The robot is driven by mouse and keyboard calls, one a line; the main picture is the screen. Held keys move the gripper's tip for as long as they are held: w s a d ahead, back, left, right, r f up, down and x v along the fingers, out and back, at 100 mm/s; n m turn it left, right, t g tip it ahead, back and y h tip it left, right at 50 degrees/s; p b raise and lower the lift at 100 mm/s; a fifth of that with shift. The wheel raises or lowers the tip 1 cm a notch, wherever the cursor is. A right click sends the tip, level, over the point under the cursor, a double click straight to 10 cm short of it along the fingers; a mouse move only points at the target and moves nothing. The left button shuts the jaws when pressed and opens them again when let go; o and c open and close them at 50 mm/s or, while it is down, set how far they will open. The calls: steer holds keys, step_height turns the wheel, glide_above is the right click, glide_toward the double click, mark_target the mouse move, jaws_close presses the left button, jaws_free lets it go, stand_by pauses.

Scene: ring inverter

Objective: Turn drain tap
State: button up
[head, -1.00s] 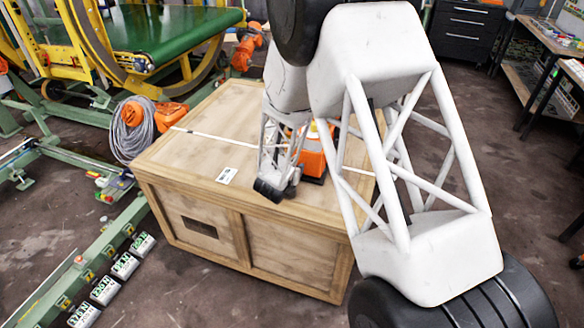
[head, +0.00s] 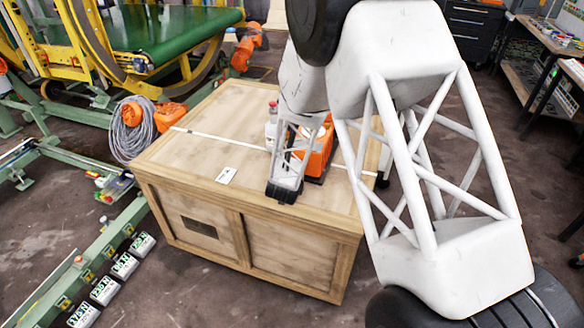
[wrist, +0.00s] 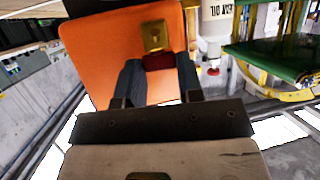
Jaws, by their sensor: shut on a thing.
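An orange machine housing (head: 318,155) stands on the wooden crate in the head view, partly hidden by my arm. In the wrist view, its orange face (wrist: 95,50) fills the upper left. A square brass fitting (wrist: 155,37) sits on that face with a dark red piece (wrist: 160,62) just below it, which looks like the tap's handle. My gripper (wrist: 158,66) has its two dark fingers on either side of the dark red piece and is shut on it. The exact finger contact is hard to see. My arm hides the tap in the head view.
A white oil bottle (head: 271,125) with a red cap stands on the crate (head: 215,150) left of the housing; the bottle also shows in the wrist view (wrist: 215,28). A small white label (head: 226,175) lies on the crate's front left, where the top is mostly bare.

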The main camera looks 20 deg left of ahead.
stand_by(0.4)
steer(key=o, duration=0.9)
steer(key=shift+o, duration=0.2)
steer(key=shift+s+r, duration=0.1)
steer(key=shift+s, duration=0.05)
steer(key=v, duration=0.7)
steer(key=shift+s+d+r, duration=0.15)
steer(key=shift+s+d, duration=0.05)
steer(key=shift+d, duration=0.1)
